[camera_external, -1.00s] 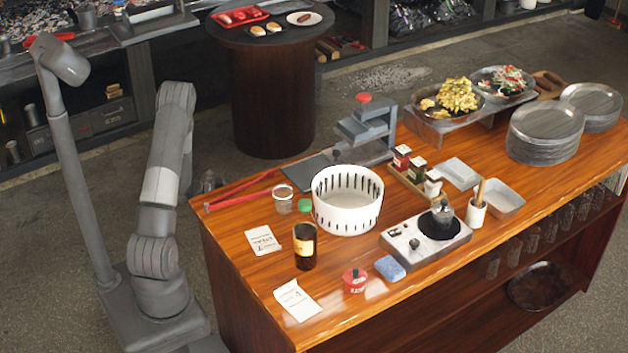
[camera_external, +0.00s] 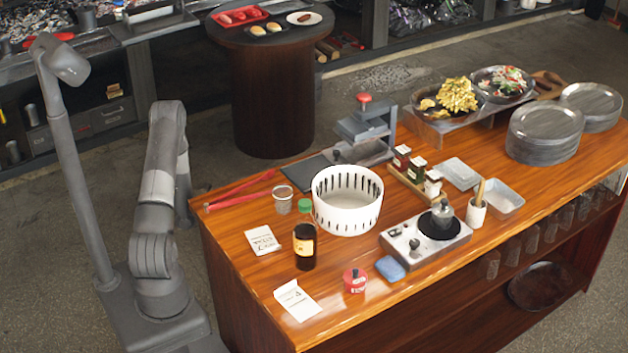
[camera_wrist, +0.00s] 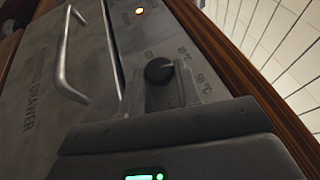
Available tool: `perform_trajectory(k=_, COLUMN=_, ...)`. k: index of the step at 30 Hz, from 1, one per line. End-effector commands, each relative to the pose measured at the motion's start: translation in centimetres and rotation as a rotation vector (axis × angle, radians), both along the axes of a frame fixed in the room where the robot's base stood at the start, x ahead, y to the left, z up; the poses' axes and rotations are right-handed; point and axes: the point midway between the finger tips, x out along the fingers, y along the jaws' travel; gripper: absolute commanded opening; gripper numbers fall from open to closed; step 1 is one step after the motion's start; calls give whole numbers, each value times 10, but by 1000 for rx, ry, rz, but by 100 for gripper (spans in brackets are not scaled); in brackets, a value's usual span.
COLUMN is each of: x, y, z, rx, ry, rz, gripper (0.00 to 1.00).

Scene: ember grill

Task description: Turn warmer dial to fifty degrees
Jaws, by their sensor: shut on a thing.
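In the wrist view the warmer (camera_wrist: 95,75) shows as a worn metal front, tilted in the picture, with a bar handle (camera_wrist: 62,60). Its round black dial (camera_wrist: 159,70) has a pale pointer mark aimed to the right in the picture, toward small printed labels. One label reads 50 °C; the others are too blurred to read surely. My gripper (camera_wrist: 166,88) reaches up from the bottom and is shut on the dial, with its fingers partly hiding the dial's lower side. The outside view does not show the dial or my gripper clearly.
A wooden edge (camera_wrist: 235,70) runs close along the right, with a pale gridded surface (camera_wrist: 285,40) beyond. The wooden counter (camera_external: 235,230) holds a white basket (camera_external: 347,215), a dark bottle (camera_external: 304,247) and red tongs (camera_external: 240,190).

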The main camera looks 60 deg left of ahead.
Motion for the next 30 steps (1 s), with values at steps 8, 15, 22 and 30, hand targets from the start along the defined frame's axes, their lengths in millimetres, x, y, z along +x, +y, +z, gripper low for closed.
perform_trajectory(k=8, x=0, y=-1, z=-1, rx=0, ry=1, rz=-2, gripper=8)
perform_trajectory(k=15, x=0, y=-1, z=-1, rx=0, ry=1, rz=-2, gripper=44)
perform_trajectory(k=22, x=0, y=-1, z=0, rx=-1, ry=0, rz=-1, gripper=52)
perform_trajectory(k=30, x=-13, y=6, z=-4, rx=-1, ry=1, rz=1, gripper=52)
